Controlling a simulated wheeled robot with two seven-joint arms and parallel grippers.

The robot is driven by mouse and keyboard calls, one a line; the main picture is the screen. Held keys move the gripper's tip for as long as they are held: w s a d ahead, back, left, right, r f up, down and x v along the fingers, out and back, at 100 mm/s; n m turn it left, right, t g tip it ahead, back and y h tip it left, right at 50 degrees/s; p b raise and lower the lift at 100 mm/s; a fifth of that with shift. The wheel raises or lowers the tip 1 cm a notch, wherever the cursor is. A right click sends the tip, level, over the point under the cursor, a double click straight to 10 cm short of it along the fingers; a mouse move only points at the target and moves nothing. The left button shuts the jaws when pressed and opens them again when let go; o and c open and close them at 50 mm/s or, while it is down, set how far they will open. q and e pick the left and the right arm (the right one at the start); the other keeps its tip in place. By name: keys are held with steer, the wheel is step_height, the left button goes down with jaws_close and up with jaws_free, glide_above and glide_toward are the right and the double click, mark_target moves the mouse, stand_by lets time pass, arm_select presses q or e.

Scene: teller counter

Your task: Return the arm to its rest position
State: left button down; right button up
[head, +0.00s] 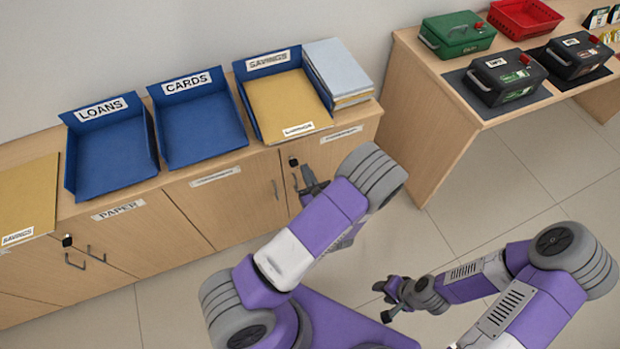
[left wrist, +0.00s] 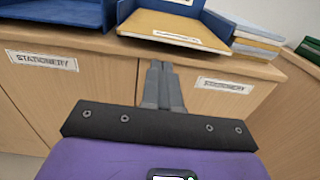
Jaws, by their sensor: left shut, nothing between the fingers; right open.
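My left arm rises from the bottom middle of the head view. Its gripper (head: 310,180) is partly hidden behind my own forearm, in front of the cabinet doors. In the left wrist view the left gripper (left wrist: 160,75) has its two fingers together, with nothing between them, pointing at the cabinet below the tray with the yellow folder. My right gripper (head: 388,302) is open and empty, low over the floor at the lower right of the head view.
The cabinet (head: 150,232) carries blue trays marked LOANS (head: 108,152) and CARDS (head: 200,125), a SAVINGS tray holding a yellow folder (head: 288,103), a stack of folders (head: 338,72) and another yellow folder (head: 30,195). A desk (head: 425,100) with cash boxes stands right. Floor (head: 500,190) between is clear.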

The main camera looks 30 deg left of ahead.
arm_select(q)
steer(key=shift+v, duration=1.55)
